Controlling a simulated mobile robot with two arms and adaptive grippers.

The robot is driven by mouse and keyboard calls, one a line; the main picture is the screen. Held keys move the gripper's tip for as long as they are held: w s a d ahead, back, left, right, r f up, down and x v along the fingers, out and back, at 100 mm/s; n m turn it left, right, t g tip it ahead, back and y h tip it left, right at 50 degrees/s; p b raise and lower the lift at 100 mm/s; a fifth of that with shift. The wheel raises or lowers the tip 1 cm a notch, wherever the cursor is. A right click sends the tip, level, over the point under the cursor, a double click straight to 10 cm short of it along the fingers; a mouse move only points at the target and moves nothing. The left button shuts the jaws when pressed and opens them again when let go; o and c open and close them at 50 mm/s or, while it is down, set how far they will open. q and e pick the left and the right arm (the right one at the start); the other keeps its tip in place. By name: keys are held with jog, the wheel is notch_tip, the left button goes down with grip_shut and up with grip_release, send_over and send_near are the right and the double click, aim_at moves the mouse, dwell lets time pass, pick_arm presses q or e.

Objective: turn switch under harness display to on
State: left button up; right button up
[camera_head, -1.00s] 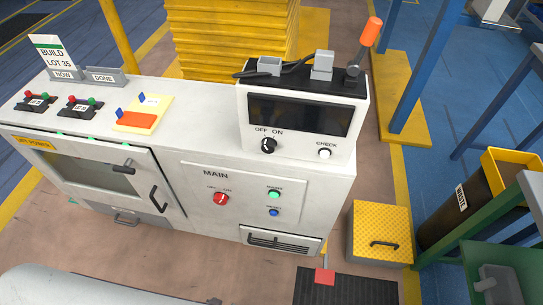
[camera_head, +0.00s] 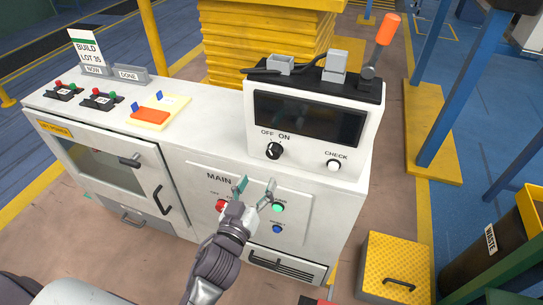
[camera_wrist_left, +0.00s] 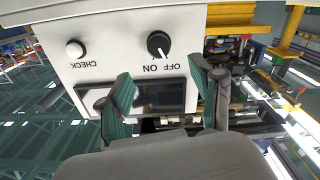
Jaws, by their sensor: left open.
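The harness display (camera_head: 308,117) is a dark screen on a white box on the bench. Under it is a black switch knob (camera_head: 273,151) with OFF and ON above it. In the left wrist view, upside down, the knob (camera_wrist_left: 158,44) has a white mark pointing toward OFF. My left gripper (camera_head: 256,186) is open and empty, in front of the cabinet, a little below and left of the knob in the head view. In the left wrist view its two fingers (camera_wrist_left: 160,68) stand apart, with the knob seen between and beyond them. My right gripper is not in view.
A white CHECK button (camera_head: 333,165) is right of the knob. Below, the MAIN panel has a red knob (camera_head: 221,205), partly hidden by my gripper, a green button (camera_head: 278,208) and a blue button (camera_head: 277,229).

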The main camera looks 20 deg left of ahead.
aim_at(272, 155)
pick_arm(q)
jog(key=w, duration=1)
jog(key=shift+w+d+p, duration=0.25)
jog(key=shift+w+p, duration=0.05)
jog(key=shift+p, duration=0.05)
